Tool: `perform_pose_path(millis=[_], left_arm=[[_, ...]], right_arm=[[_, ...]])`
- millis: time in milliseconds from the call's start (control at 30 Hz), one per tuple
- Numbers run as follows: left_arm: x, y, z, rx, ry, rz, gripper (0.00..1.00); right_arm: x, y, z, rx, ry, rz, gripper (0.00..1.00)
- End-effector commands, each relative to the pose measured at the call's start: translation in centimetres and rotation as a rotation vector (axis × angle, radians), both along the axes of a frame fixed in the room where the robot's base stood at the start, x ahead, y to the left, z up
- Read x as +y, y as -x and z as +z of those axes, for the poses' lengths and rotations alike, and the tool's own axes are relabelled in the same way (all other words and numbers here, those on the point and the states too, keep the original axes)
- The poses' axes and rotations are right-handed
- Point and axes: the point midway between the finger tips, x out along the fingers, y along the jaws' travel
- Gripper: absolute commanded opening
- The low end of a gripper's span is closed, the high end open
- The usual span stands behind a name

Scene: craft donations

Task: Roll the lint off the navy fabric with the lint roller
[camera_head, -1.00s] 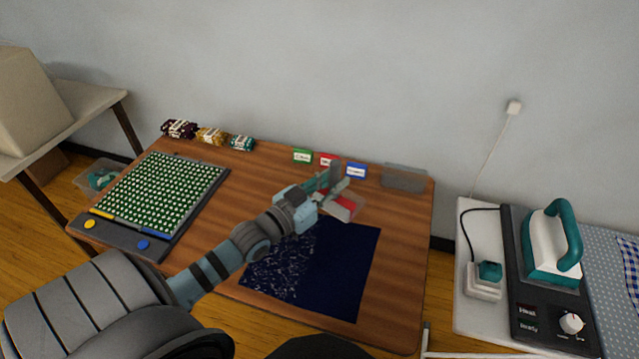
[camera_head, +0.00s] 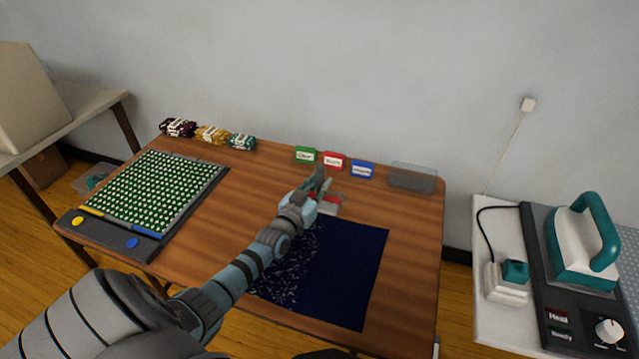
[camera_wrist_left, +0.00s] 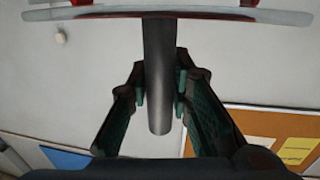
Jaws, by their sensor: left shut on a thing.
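The navy fabric (camera_head: 350,270) lies flat near the front of the wooden table. White lint specks cover its left part, and its right part looks clean. My left gripper (camera_head: 321,183) is shut on the dark grey handle of the lint roller (camera_head: 332,203), just beyond the fabric's back edge. The roller's red and pale head shows low beside the gripper; whether it touches the table I cannot tell. In the left wrist view the handle (camera_wrist_left: 158,85) stands between the fingers, the pale head across the top. My right gripper is not in view.
A green-dotted board (camera_head: 160,190) fills the table's left. Yarn bundles (camera_head: 210,134) and small green, red and blue labels (camera_head: 333,161) line the back, with a clear grey tray (camera_head: 412,178) at back right. An iron (camera_head: 585,245) stands on a separate right-hand table.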

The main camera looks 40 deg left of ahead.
Motion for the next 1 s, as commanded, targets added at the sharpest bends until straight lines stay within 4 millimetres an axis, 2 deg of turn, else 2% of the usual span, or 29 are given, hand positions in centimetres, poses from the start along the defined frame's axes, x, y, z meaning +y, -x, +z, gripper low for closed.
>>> perform_pose_path(millis=[533,667,800,1000], left_arm=[[0.0,0.1,-1.2,0.000,-0.001,-0.001,0.00],[-0.4,1.2,-0.9,0.004,0.001,-0.001,0.00],[-1.2,3.4,-0.7,0.005,0.002,-0.001,0.00],[-2.3,6.5,-0.8,0.004,0.001,-0.001,0.00]], right_arm=[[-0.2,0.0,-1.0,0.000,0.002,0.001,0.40],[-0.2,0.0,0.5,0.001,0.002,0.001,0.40],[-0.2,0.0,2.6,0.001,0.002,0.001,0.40],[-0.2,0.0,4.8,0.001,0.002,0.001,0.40]])
